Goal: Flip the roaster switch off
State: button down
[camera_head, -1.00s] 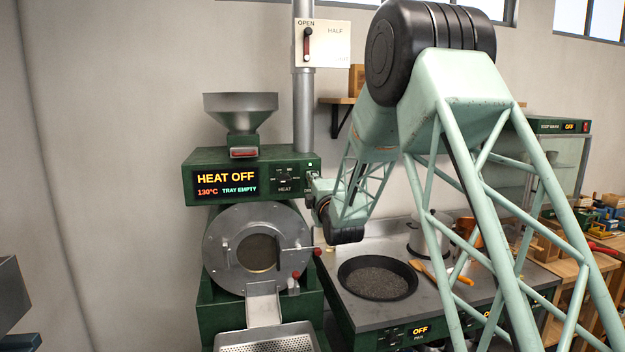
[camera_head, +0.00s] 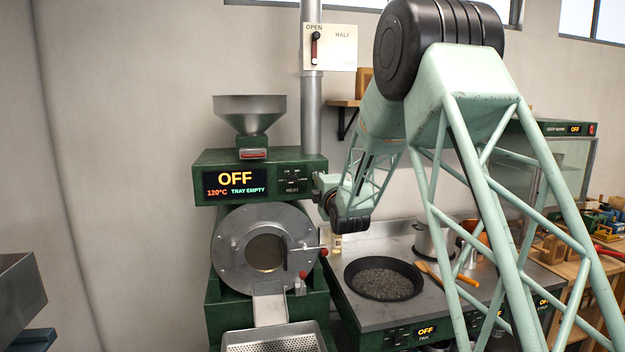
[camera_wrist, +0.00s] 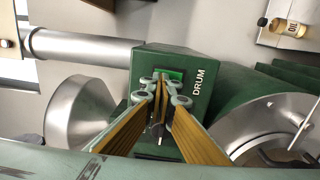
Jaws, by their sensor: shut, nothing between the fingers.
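The green roaster (camera_head: 262,162) stands left of centre in the head view; its display (camera_head: 235,184) reads OFF, 120°C, TRAY EMPTY. In the wrist view the drum switch (camera_wrist: 175,74) shows a green patch on the control box's side, beside the label DRUM (camera_wrist: 198,82). My gripper (camera_wrist: 162,92) is shut and empty, its fingertips in front of the switch and covering part of it. I cannot tell whether they touch it or which way it is tipped. In the head view my gripper (camera_head: 318,184) is small at the box's right side.
A steel hopper (camera_head: 250,112) sits on top of the roaster, and a flue pipe (camera_head: 312,110) rises behind it. The drum door (camera_head: 228,250) has a red-knobbed handle. A black pan (camera_head: 382,278) sits on the stove to the right. An oil bottle (camera_wrist: 290,28) shows in the wrist view.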

jog(key=shift+d, duration=0.2)
jog(key=shift+s, duration=0.1)
jog(key=s+d+r+b, duration=0.1)
jog(key=s+b, duration=0.2)
jog(key=s, duration=1)
jog(key=shift+s+d+r, duration=0.3)
jog(key=shift+d+r, duration=0.05)
jog(key=shift+s+d, duration=0.1)
dwell(0.4)
